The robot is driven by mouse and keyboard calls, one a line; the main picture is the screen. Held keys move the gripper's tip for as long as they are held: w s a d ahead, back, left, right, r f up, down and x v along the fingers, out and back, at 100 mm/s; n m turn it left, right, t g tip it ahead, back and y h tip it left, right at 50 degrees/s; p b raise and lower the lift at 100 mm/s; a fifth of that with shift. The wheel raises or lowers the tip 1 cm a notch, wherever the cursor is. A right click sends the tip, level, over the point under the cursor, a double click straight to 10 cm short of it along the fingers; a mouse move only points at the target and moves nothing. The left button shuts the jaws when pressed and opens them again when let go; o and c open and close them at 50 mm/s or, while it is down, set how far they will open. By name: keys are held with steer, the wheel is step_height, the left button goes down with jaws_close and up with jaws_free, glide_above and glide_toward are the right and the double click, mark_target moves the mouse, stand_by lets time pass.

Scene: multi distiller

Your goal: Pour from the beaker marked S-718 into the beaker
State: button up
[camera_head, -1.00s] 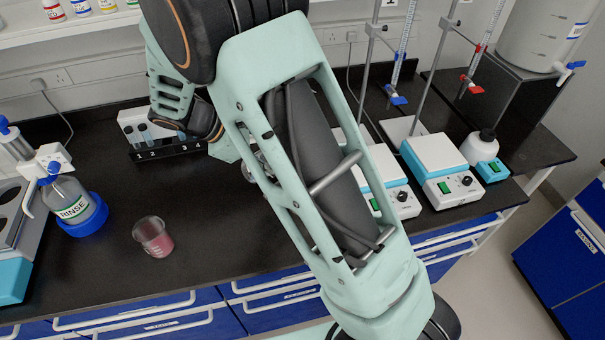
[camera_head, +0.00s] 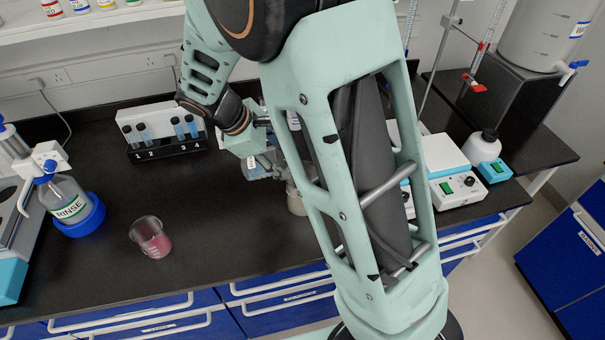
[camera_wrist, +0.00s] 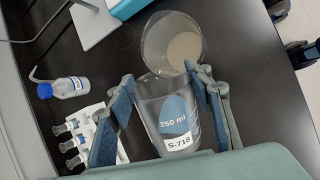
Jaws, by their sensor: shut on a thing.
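My gripper (camera_wrist: 161,76) is shut on the clear glass beaker marked S-718 (camera_wrist: 150,108), with one finger on each side. A blue patch shows at its 250 ml mark; I cannot tell whether that is liquid. Another beaker (camera_wrist: 158,38), with pale greyish contents, stands just beyond its rim in the wrist view. The two overlap in the picture, and I cannot tell whether they touch. In the head view my gripper (camera_head: 250,143) is low over the bench, and the beaker with pale contents (camera_head: 295,203) is partly hidden by my arm. The held beaker's tilt is unclear.
A beaker of pink-red liquid (camera_head: 151,238) stands on the bench at front left. A RINSE bottle (camera_head: 68,200) is at far left. A numbered rack of vials (camera_head: 160,145) stands behind. Hotplate stirrers (camera_head: 455,188) are at right. Bench between pink beaker and my arm is clear.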

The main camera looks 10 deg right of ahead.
steer(key=shift+d+r+y, duration=0.15)
steer(key=shift+d+y, duration=0.15)
steer(key=shift+y, duration=0.3)
steer(key=shift+s+d+r+t+y+p, duration=0.1)
steer(key=shift+s+d+t+y+p, duration=0.15)
steer(key=shift+d+y, duration=0.25)
steer(key=shift+s+d+r+t+y+p, duration=0.15)
steer(key=shift+d+y+p, duration=0.2)
steer(key=shift+d, duration=0.25)
steer(key=shift+f+m+y, duration=0.1)
steer(key=shift+m+y, duration=0.15)
steer(key=shift+m, duration=0.05)
steer(key=shift+s+d+t+y+p, duration=0.25)
steer(key=shift+y+p, duration=0.45)
steer(key=shift+p, duration=0.7)
